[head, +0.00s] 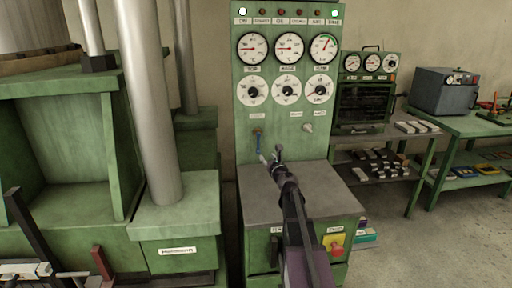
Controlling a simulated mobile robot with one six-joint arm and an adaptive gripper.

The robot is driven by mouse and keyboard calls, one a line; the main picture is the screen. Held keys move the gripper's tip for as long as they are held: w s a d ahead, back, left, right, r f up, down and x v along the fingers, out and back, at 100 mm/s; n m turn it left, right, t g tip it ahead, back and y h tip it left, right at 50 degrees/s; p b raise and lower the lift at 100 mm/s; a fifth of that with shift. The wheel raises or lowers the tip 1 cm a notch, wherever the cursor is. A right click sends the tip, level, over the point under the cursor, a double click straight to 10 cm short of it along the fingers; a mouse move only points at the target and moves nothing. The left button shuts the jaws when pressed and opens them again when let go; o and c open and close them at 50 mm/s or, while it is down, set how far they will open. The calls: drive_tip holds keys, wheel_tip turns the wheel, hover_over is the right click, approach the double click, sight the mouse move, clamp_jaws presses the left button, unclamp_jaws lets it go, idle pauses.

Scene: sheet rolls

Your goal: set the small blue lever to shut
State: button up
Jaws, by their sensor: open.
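The small blue lever (258,140) is on the lower left of the green panel, under the left white dial. It is thin and appears to hang roughly downward from a brownish mount. The label writing above it is too small to read, so I cannot tell which setting it marks. My gripper (270,156) is open and looks empty. It is just below and to the right of the lever in the picture. I cannot tell whether it touches the lever. My arm reaches up from the bottom over the grey ledge.
The green panel (241,110) carries several gauges and dials. A pale knob (307,128) is right of the lever. A grey ledge (323,185) juts out below, with a red button (337,250) on its front. A thick grey column (150,100) stands at left.

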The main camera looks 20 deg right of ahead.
sight(258, 149)
drive_tip(key=w, duration=0.8)
drive_tip(key=w+d, duration=0.1)
drive_tip(key=w, duration=0.3)
